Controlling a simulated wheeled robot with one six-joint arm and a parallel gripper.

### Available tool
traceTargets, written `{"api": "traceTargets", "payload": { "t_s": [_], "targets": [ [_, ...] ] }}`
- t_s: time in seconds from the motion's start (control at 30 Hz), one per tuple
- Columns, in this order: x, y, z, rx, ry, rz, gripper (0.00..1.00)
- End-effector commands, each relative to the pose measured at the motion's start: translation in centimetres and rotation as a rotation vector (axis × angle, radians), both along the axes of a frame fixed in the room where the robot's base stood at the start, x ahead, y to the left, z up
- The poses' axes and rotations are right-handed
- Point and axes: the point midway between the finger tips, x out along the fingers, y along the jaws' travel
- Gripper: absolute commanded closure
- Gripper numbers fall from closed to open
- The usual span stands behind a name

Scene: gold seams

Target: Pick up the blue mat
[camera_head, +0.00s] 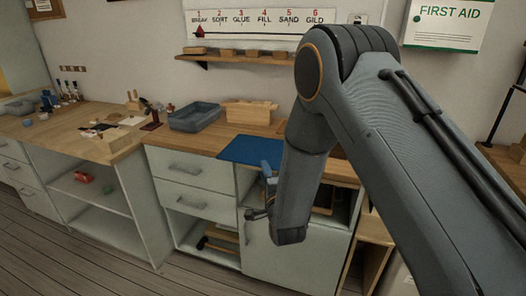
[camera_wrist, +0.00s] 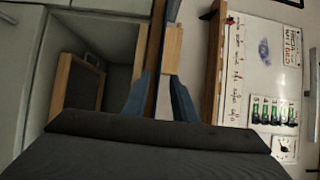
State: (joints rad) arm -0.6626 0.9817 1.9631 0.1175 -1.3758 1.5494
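The blue mat (camera_head: 246,149) lies flat on the wooden counter, near its front edge, in the head view. My forearm hides part of the area to its right. My gripper (camera_head: 267,170), with blue fingers, is just in front of the mat's near right part; I cannot tell whether it touches the mat. In the wrist view the two fingers of my gripper (camera_wrist: 160,80) stand apart with a gap between them, and nothing is visibly held.
A grey-blue tray (camera_head: 195,117) and a wooden block holder (camera_head: 250,112) stand behind the mat. Drawers (camera_head: 186,168) and an open cabinet lie below the counter. A wooden shelf (camera_head: 240,58) and a step board (camera_head: 250,22) are on the wall.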

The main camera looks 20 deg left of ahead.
Motion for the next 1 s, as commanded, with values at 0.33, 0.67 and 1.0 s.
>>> {"api": "traceTargets", "payload": {
  "t_s": [0.33,0.67,1.0],
  "targets": [
    [3.4,1.8,-0.2,-0.001,0.000,0.000,0.75],
    [3.4,1.8,-0.2,-0.001,0.000,0.000,0.95],
    [3.4,1.8,-0.1,0.000,-0.001,0.000,1.00]
  ]
}}
